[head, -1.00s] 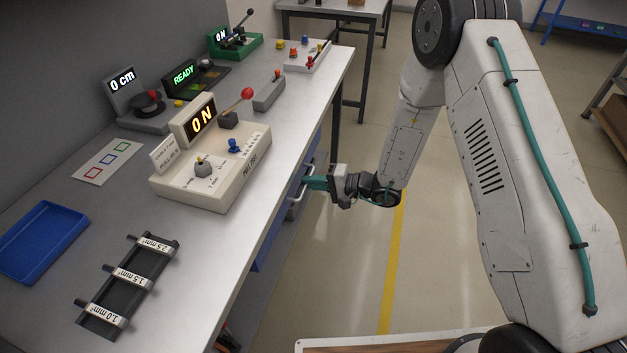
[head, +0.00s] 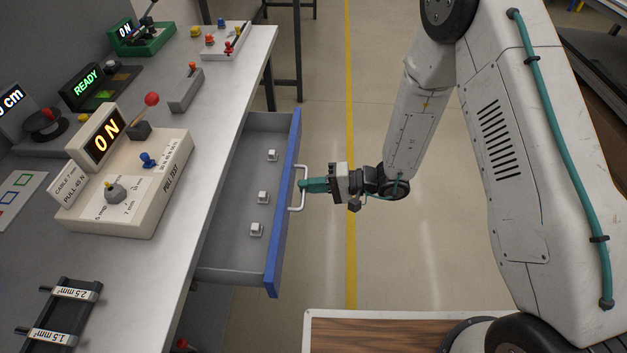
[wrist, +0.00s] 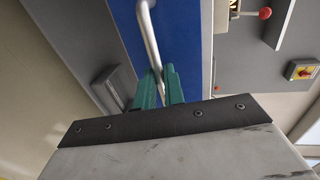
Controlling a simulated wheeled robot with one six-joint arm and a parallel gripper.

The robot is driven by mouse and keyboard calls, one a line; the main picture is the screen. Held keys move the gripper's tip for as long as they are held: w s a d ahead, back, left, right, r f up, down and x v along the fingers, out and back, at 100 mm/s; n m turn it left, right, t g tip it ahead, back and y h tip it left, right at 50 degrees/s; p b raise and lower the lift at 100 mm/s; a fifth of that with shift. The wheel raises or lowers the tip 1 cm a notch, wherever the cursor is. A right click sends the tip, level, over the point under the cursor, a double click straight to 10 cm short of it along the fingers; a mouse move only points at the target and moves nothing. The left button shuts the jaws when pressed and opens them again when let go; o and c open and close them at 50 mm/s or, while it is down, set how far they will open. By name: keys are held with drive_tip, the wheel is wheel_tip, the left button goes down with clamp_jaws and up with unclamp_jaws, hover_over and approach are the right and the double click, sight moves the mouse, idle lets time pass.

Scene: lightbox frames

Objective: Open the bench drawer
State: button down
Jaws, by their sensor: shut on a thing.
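The bench drawer (head: 232,262) stands pulled out from under the bench top, with its grey inside showing. Its blue front (head: 284,215) carries a pale bar handle (head: 303,190). My gripper (head: 304,186), with teal fingers, is shut on the handle near its middle. The wrist view shows the teal fingers (wrist: 160,88) on either side of the handle bar (wrist: 150,35), in front of the blue drawer front (wrist: 180,40). Several small white-topped pieces lie in the drawer, among them one (head: 263,197) near its middle.
The bench top (head: 200,130) bears a cream pull-test box (head: 150,200) reading ON, a dark rack (head: 62,318) and a green device (head: 140,38). A wood-topped surface (head: 380,335) lies at the bottom. The floor (head: 325,240) right of the drawer is clear.

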drive_tip(key=shift+d, duration=0.1)
drive_tip(key=c, duration=1.5)
unclamp_jaws()
drive_tip(key=v, duration=0.7)
drive_tip(key=shift+d, duration=0.4)
drive_tip(key=shift+r, duration=0.1)
